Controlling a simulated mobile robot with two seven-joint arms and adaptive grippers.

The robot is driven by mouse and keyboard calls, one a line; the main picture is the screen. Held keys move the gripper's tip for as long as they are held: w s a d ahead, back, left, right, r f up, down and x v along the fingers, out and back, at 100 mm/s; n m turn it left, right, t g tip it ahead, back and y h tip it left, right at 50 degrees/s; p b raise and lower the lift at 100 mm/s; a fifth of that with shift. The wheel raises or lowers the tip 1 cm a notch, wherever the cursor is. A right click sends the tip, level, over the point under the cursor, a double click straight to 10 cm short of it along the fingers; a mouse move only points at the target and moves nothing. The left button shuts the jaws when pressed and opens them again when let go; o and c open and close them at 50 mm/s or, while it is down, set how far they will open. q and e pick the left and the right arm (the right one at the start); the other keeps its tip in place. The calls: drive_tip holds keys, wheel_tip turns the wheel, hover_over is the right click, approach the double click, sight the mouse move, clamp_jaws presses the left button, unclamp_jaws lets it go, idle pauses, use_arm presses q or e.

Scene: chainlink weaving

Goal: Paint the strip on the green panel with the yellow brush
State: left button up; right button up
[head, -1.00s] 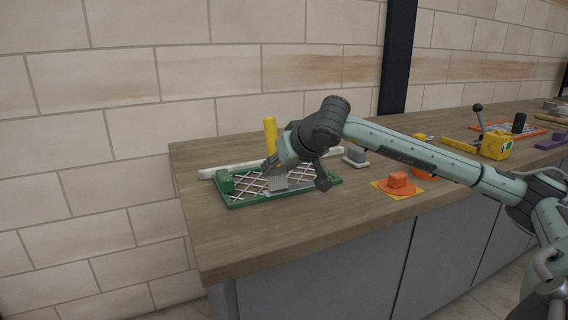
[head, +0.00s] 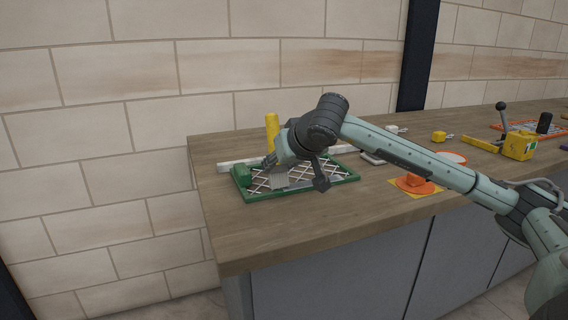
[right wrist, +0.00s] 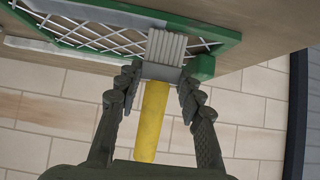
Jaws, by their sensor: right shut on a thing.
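The brush has a yellow handle (head: 272,131) and a grey bristle head (head: 279,180). My right gripper (right wrist: 158,82) is shut on the brush near the base of its handle, bristles toward the panel. The green panel (head: 345,181) lies flat on the counter, a green-framed white lattice with a green block at its left end. The bristles are over the left half of the lattice; I cannot tell whether they touch. A grey patch, perhaps the strip, shows just right of the bristles, partly hidden by my gripper. My left gripper is out of view.
A white bar (head: 237,163) lies behind the panel, near the tiled wall. An orange object on a yellow square (head: 429,193) sits to the right, partly behind my arm. A yellow device with a lever (head: 518,146) stands farther right. The counter's front left is clear.

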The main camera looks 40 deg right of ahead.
drive_tip(key=shift+r, duration=0.1)
wheel_tip(320, 180, up, 7)
idle(0.7)
